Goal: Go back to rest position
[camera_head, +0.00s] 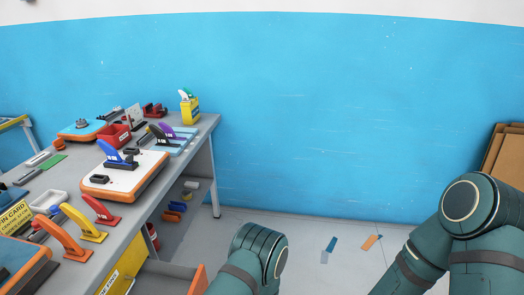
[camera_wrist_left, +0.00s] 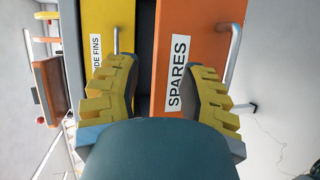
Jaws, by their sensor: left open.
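My left gripper (camera_wrist_left: 160,82) shows in the left wrist view with its two yellow ridged fingers wide apart and nothing between them. Beyond the fingers are a yellow drawer front (camera_wrist_left: 95,28) with a partly hidden label ending in "DE FINS" and an orange drawer front (camera_wrist_left: 200,30) marked "SPARES". The fingers appear clear of both metal handles. In the head view, part of my left arm (camera_head: 250,258) is at the bottom centre and my right arm (camera_head: 470,215) is at the lower right. Neither gripper shows in the head view.
A grey workbench (camera_head: 205,125) with boards, fins and colored holders stands at left. Below it, the orange-fronted drawer (camera_head: 198,281) appears pulled out beside my left arm. Cardboard (camera_head: 505,152) leans at right. Open floor (camera_head: 300,222) lies between, with small colored pieces.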

